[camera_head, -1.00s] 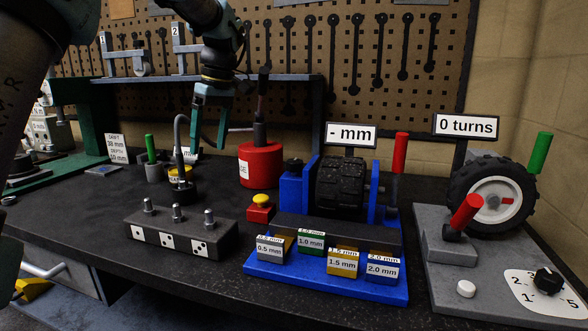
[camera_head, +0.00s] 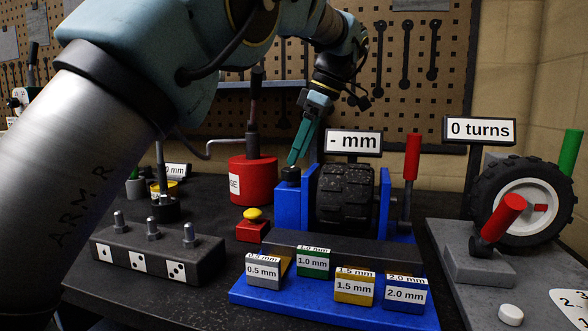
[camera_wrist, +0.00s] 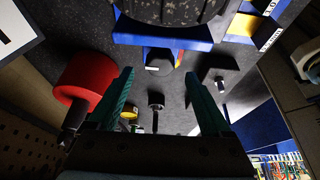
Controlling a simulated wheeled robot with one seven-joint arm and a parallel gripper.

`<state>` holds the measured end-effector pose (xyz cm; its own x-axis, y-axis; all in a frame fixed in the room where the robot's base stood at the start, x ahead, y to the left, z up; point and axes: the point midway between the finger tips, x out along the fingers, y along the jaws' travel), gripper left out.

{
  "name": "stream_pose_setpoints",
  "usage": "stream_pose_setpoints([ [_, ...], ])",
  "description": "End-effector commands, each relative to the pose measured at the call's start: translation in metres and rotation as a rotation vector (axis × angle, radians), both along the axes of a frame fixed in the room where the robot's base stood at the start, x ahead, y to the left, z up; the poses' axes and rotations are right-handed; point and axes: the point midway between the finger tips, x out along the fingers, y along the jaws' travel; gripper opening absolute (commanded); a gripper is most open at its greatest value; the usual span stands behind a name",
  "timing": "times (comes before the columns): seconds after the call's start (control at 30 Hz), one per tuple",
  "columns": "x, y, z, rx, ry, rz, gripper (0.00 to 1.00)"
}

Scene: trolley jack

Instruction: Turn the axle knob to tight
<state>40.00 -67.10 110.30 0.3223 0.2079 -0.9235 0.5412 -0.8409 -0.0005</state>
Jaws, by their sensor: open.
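The axle knob (camera_head: 291,174) is a small black knob on top of the blue upright at the left of the black tyre (camera_head: 345,195). A display above the tyre (camera_head: 353,142) reads "- mm". My gripper (camera_head: 294,161) points down, with its teal fingertips right at or just above the knob. I cannot tell whether they touch it. In the wrist view my gripper (camera_wrist: 160,72) is open, its two fingers well apart. The tyre (camera_wrist: 175,10) shows at the top there. I cannot pick out the knob for certain in that view.
A red can (camera_head: 252,180) stands close behind and left of the knob. A yellow-topped red button (camera_head: 252,225) and labelled mm blocks (camera_head: 264,270) sit in front. A red lever (camera_head: 411,157) rises right of the tyre. A bolt block (camera_head: 158,257) lies at left.

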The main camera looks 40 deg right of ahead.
Motion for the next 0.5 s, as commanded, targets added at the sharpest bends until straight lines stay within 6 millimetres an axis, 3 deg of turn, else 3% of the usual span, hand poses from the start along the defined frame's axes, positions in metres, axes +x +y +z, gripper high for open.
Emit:
stream_pose_setpoints([
  [0.2, 0.009, 0.006, -0.026, 0.000, 0.000, 0.000, 0.83],
  [0.5, 0.012, 0.008, -0.033, -0.001, 0.000, 0.000, 0.83],
])
